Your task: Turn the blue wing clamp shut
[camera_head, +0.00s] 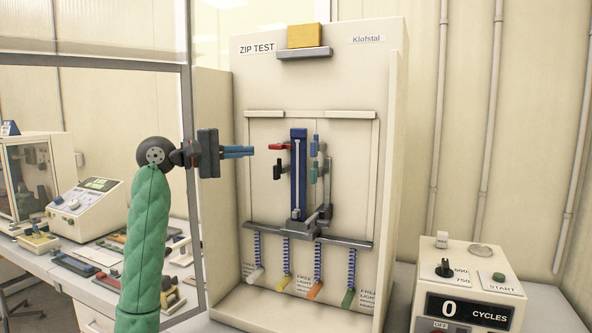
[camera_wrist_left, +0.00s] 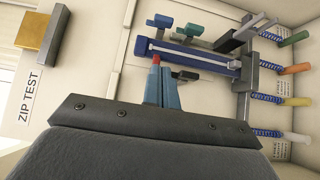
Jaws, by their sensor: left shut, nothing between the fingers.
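The blue wing clamp (camera_head: 315,146) sits at the upper right of the dark blue upright rail (camera_head: 298,175) on the zip test machine; it also shows at the top of the wrist view (camera_wrist_left: 163,21). A red clamp (camera_head: 279,147) and a black clamp (camera_head: 278,170) are left of the rail, and a green clamp (camera_head: 314,174) is below the blue one. My left gripper (camera_head: 251,151) is shut and empty, left of the red clamp. In the wrist view its blue fingertips (camera_wrist_left: 162,80) cover part of the red clamp; I cannot tell whether they touch.
Several coil cords with coloured handles hang below a grey bar (camera_head: 300,234). A yellow block (camera_head: 304,36) rests on a shelf above. A cycle counter box (camera_head: 468,285) stands at right. A frame post (camera_head: 188,110) stands left of the machine.

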